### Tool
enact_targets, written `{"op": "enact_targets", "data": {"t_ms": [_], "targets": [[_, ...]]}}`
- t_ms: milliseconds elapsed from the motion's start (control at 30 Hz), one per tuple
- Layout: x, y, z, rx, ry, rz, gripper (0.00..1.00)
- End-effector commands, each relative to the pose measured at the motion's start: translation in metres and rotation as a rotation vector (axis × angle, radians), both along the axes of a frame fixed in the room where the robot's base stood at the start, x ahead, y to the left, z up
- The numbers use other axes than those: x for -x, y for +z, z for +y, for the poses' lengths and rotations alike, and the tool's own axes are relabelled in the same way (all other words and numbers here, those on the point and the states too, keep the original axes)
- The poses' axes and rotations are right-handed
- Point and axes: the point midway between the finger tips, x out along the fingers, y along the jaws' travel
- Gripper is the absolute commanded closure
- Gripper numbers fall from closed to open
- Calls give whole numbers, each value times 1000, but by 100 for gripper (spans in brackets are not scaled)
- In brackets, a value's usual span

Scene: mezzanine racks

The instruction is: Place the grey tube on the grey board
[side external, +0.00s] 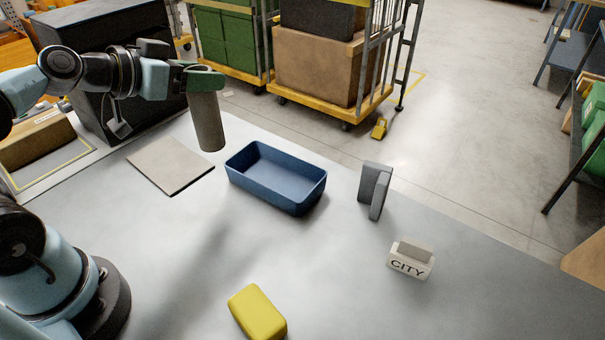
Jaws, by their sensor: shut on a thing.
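The grey tube (208,124) hangs upright from my gripper (203,80), which is shut on its top end. The tube's lower end looks to be above the table, between the board and the blue tray. The grey board (170,165) lies flat on the table at the left, with nothing on it. The gripper is to the right of the board and toward its far side in the picture. The fingertips are partly hidden by the gripper's green part and the tube.
A blue open tray (276,195) stands close to the right of the board and is empty. A black box (110,65) is behind the arm.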

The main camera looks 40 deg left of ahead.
Motion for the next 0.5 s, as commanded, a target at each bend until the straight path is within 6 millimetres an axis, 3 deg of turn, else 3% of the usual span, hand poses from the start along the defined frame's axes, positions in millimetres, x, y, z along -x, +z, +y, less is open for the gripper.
{"op": "enact_targets", "data": {"t_ms": [233,500], "targets": [[2,-2,31,1,89,-2,90],[-1,-20,63,1,91,-2,90]]}}
